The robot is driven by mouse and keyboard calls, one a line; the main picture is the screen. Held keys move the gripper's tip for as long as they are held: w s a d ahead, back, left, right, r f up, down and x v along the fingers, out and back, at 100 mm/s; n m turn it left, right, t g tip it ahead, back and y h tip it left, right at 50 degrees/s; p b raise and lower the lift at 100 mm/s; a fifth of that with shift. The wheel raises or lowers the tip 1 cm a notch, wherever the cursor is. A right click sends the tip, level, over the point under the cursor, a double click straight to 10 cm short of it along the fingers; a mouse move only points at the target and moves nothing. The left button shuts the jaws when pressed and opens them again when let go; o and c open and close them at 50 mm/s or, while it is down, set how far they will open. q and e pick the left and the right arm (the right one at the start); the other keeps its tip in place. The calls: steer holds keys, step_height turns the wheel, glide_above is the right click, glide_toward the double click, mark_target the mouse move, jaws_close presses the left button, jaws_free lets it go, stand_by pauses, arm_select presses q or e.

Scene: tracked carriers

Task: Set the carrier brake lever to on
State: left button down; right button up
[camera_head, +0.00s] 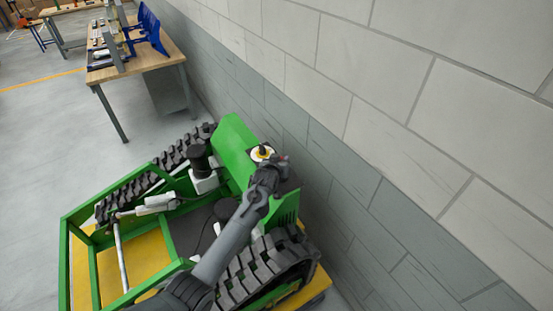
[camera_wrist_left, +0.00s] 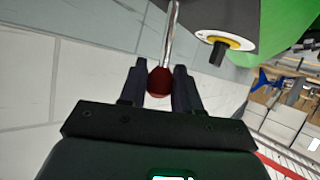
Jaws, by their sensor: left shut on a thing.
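The brake lever shows in the left wrist view as a thin metal rod with a dark red knob (camera_wrist_left: 160,82) at its end. The two dark fingers of my left gripper (camera_wrist_left: 159,88) stand on either side of this knob, shut on it. In the head view my left gripper (camera_head: 277,168) is at the top of the green carrier (camera_head: 238,140), by its wall-side end. The lever is mostly hidden there, with only a bit of red showing by the fingers. My right gripper is in neither view.
Next to the lever is a black switch on a yellow and white disc (camera_head: 262,153). A block wall (camera_head: 330,140) runs close along the carrier. Black tracks (camera_head: 258,268) flank the carrier. A workbench (camera_head: 150,62) with blue racks stands beyond it; the floor at left is clear.

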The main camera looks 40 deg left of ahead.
arm_select(q)
steer(key=shift+w+a+f+n+g+h, duration=0.1)
steer(key=shift+w+a+n+g+h, duration=0.05)
steer(key=shift+a+n+g+h, duration=0.15)
steer(key=shift+w+a+f+n+g+h, duration=0.1)
steer(key=shift+a+h, duration=0.1)
steer(key=shift+a, duration=0.15)
steer(key=shift+w+a+f, duration=0.1)
steer(key=shift+a+f, duration=0.1)
steer(key=shift+a, duration=0.1)
steer(key=shift+a+f, duration=0.1)
steer(key=c, duration=0.9)
jaws_free()
steer(key=shift+a, duration=0.1)
steer(key=shift+r, duration=0.2)
